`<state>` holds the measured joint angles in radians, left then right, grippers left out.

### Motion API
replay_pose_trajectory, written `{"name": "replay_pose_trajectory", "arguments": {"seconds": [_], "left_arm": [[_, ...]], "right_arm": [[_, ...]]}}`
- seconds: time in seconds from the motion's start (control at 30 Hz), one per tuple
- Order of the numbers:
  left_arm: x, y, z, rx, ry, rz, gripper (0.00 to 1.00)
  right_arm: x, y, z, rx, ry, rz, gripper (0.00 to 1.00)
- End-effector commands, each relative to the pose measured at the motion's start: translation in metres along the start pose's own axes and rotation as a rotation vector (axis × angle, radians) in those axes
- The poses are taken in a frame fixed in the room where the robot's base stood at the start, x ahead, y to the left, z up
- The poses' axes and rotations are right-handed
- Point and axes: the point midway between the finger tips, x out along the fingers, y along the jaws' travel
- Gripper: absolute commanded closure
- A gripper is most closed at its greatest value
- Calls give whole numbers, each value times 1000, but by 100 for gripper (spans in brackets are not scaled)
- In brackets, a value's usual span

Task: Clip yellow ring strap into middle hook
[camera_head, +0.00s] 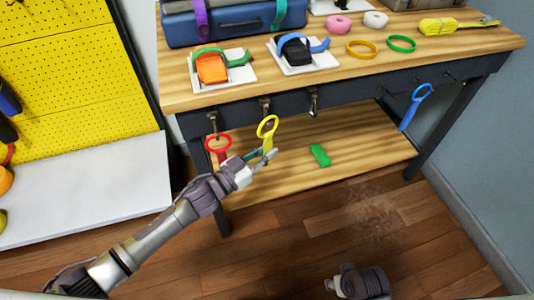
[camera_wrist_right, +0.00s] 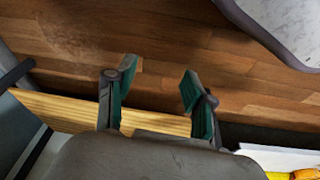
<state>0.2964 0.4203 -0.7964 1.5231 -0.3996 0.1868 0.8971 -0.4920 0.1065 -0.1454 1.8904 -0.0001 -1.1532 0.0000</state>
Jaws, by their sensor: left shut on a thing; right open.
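The yellow ring strap (camera_head: 267,127) is upright, its ring at the top, just below and slightly right of the middle hook (camera_head: 264,107) in the head view. I cannot tell whether ring and hook touch. My left gripper (camera_head: 262,157) is shut on the strap's lower part, hiding some of it. The middle hook hangs from the dark front of the table, between the left hook (camera_head: 213,120) and the right hook (camera_head: 313,102). My right gripper (camera_wrist_right: 155,96) is open and empty over the floor in the right wrist view.
A red ring strap (camera_head: 218,145) hangs below the left hook, close to my left gripper. A blue ring strap (camera_head: 415,105) hangs farther right. A green block (camera_head: 320,155) lies on the lower shelf (camera_head: 365,150). The right hook is empty.

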Motion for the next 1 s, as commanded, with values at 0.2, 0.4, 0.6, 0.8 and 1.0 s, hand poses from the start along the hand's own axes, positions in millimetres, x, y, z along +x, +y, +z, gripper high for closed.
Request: {"name": "replay_pose_trajectory", "arguments": {"seconds": [0.2, 0.4, 0.6, 0.8, 1.0], "left_arm": [[2, -4, 2, 0, -1, -1, 100], [2, -6, 5, -1, -1, -1, 100], [2, -6, 10, -2, 0, -1, 100], [2, -6, 14, -2, 1, -2, 100], [3, -8, 20, 0, 0, -2, 100]], "right_arm": [[-10, 2, -7, 2, 12, 3, 46], [-19, 2, -9, 3, 15, 4, 46], [-28, 2, -9, 3, 13, 4, 46], [-38, 3, -12, 4, 19, 5, 46], [-48, 4, -17, 5, 31, 7, 46]]}}
